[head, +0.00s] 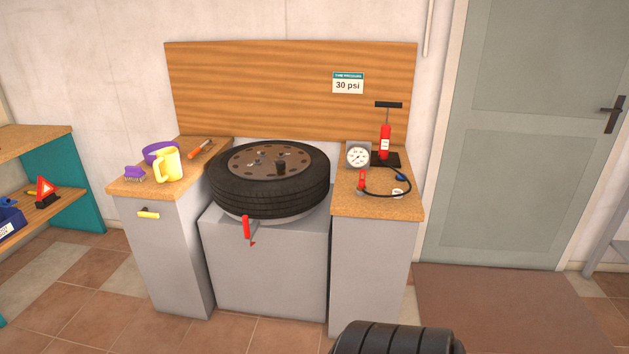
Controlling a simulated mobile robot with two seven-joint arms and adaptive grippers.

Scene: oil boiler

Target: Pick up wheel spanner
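I cannot make out a wheel spanner for certain. A slim tool with an orange handle (201,149) lies on the left worktop, behind the yellow jug; it is too small to tell what kind it is. A thin tool with a yellow part (32,193) lies on the left shelf beside the warning triangle, partly hidden. A tyre on a brown wheel (270,175) lies flat on the grey middle stand, with small parts on its hub.
A yellow jug (168,165), purple bowl (158,149) and purple brush (134,174) stand on the left worktop. A gauge (358,155) and red pump (385,140) are on the right.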

